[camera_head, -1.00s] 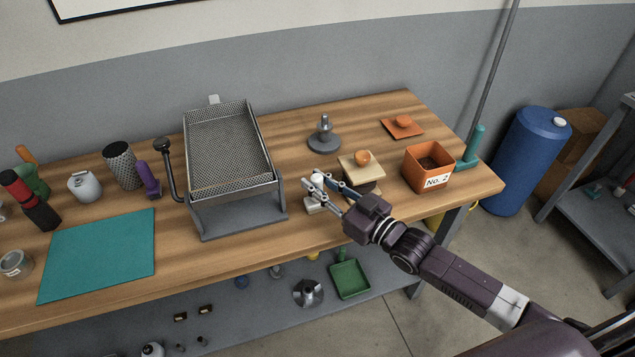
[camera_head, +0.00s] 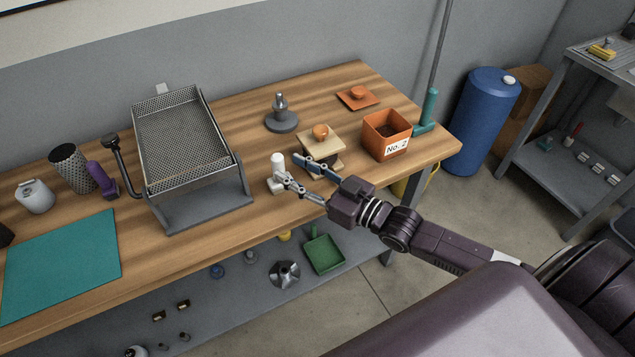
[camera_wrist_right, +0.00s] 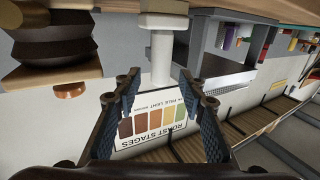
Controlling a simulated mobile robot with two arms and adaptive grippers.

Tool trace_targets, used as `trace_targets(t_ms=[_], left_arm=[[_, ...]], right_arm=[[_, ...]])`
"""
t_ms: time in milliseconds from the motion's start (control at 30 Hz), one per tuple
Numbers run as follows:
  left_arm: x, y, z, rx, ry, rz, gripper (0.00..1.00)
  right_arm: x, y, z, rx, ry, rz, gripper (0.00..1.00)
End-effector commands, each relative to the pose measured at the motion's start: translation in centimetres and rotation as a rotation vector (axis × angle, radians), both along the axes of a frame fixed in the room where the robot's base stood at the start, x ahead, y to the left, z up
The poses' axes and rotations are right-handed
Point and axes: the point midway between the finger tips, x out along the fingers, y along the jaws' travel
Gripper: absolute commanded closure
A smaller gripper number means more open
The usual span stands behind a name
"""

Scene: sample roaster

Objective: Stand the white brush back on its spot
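The white brush (camera_head: 278,163) stands upright on the wooden bench, right of the metal mesh tray. It also shows in the right wrist view (camera_wrist_right: 161,55), upside down in the picture, with its wide base at the top. My right gripper (camera_head: 291,170) is open beside the brush, to its right. In the wrist view the two blue-padded fingers of my right gripper (camera_wrist_right: 165,95) are spread apart and empty, with the brush just beyond the tips. A marked spot under the brush cannot be made out. My left gripper is out of view.
An orange bin marked No. 2 (camera_head: 387,136) stands to the right. Bare bench lies in front of the tray stand.

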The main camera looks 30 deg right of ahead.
Motion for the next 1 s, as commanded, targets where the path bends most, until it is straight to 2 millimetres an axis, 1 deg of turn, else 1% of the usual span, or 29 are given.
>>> trace_targets(t_ms=[33,200,400,600,1000], left_arm=[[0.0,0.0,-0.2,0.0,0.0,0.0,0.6],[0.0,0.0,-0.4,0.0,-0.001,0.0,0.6],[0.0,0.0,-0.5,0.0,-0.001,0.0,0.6],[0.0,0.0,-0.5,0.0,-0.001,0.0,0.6],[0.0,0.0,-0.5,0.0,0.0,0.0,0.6]], right_arm=[[-1.0,-0.5,-0.2,-0.002,0.004,0.001,0.62],[-3.4,-1.8,-0.2,-0.002,0.004,0.0,0.62],[-5.4,-3.0,-0.1,-0.001,0.002,0.0,0.62],[-6.2,-3.4,0.0,-0.001,0.0,0.001,0.62],[-6.3,-3.4,0.0,-0.001,0.0,0.001,0.62]])
